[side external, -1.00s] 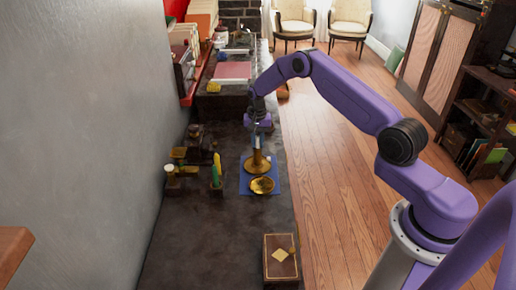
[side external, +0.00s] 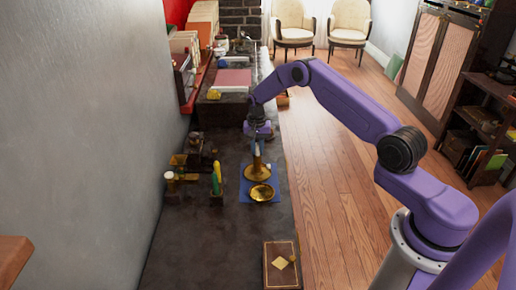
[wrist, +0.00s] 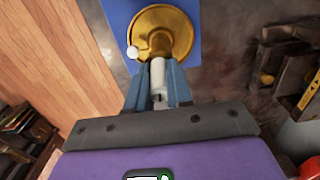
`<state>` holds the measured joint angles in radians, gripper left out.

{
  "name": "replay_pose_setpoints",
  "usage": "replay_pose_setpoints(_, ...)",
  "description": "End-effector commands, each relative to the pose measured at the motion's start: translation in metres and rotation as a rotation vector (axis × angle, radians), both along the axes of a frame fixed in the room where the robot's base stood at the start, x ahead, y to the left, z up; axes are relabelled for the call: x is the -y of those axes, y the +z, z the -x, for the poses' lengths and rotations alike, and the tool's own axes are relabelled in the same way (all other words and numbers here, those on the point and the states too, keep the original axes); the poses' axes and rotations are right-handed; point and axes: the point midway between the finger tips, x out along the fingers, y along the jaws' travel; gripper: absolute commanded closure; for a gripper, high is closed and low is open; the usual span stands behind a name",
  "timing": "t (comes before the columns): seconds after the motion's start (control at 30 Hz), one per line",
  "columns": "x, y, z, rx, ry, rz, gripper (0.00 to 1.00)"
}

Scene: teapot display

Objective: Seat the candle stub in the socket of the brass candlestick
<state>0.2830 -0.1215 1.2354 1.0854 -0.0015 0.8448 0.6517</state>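The brass candlestick (side external: 257,173) stands upright on a blue mat (side external: 246,193), with a round base and a short central column. The white candle stub (side external: 257,149) is upright just above or at the top of that column. My gripper (wrist: 158,88) points down over the candlestick, and its two fingers close on either side of the candle stub (wrist: 158,72). In the wrist view the stub's far end overlaps the socket area of the candlestick (wrist: 178,32). I cannot tell whether there is a gap or whether the stub's end is inside the socket.
Green and yellow candles (side external: 216,180) and dark holders (side external: 190,165) stand to the left. A wooden box (side external: 281,264) with a gold diamond is near the front. The dark surface at front left is clear.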

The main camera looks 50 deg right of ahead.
Motion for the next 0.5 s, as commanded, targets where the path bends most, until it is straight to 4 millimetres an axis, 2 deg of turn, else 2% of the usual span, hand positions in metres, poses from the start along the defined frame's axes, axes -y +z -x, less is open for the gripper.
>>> replay_pose_setpoints(0.03,-0.008,-0.044,0.008,0.020,0.009,0.000,0.55)
replay_pose_setpoints(0.07,-0.008,-0.042,0.007,0.021,0.009,0.000,0.55)
replay_pose_setpoints(0.27,-0.009,-0.015,0.006,0.023,0.010,0.000,0.54)
replay_pose_setpoints(0.5,-0.006,0.037,0.006,0.024,0.007,0.002,0.54)
